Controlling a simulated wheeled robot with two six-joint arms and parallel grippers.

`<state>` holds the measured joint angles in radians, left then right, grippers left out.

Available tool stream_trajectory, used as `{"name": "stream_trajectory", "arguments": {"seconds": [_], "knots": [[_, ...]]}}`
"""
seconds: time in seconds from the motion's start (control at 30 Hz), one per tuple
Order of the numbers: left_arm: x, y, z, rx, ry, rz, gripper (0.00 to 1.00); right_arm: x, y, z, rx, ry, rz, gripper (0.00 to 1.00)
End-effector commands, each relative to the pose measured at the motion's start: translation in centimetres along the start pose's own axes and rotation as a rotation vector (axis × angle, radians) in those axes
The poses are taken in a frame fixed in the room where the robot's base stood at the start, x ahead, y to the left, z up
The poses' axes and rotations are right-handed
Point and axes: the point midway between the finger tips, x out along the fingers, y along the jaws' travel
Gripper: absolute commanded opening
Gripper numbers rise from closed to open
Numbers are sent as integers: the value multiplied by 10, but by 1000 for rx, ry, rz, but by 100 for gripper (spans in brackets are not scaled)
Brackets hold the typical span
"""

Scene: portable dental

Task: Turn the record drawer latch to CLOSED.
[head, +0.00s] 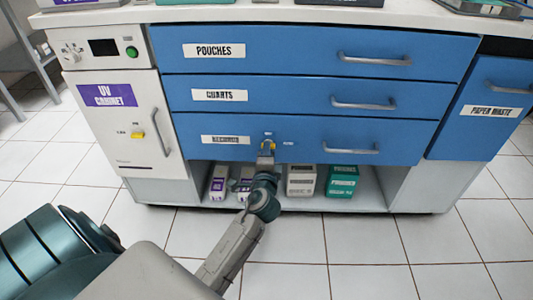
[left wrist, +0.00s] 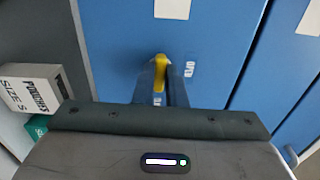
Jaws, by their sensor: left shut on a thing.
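The records drawer (head: 315,142) is the lowest of three blue drawers in the head view, and its front is flush with the others. A small yellow latch (head: 268,145) sits on it, between the drawer's label and its handle. My left gripper (head: 266,155) is at the latch. In the left wrist view its two fingers (left wrist: 162,90) are shut on the yellow latch knob (left wrist: 160,66), one on each side. A small OPEN label (left wrist: 190,68) shows beside it; another label is partly hidden by the fingers. My right gripper is not in view.
The records drawer handle (head: 348,150) is right of the latch. Below is an open shelf with several boxes, including a green pouches box (head: 342,181). A UV cabinet (head: 125,125) stands at the left, a paper waste front (head: 487,108) at the right. The tiled floor in front is clear.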

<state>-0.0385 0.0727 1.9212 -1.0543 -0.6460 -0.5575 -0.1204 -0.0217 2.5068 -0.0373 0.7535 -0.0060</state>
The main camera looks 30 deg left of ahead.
Motion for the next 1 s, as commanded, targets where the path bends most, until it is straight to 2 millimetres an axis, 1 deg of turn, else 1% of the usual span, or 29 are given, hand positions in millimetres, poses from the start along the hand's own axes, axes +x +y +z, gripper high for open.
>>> {"name": "stream_trajectory", "arguments": {"seconds": [0.2,0.6,0.63,0.7,0.73,1.0], "knots": [[0,1,0,-36,0,2,0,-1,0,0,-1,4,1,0],[0,1,0,-41,-1,2,0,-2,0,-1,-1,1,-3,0],[0,1,0,-41,-1,2,15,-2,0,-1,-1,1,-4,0],[0,1,0,-41,-1,1,28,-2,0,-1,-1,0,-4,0],[0,1,0,-41,-1,1,33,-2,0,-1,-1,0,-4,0],[-1,0,0,-40,0,1,33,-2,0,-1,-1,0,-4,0]]}}
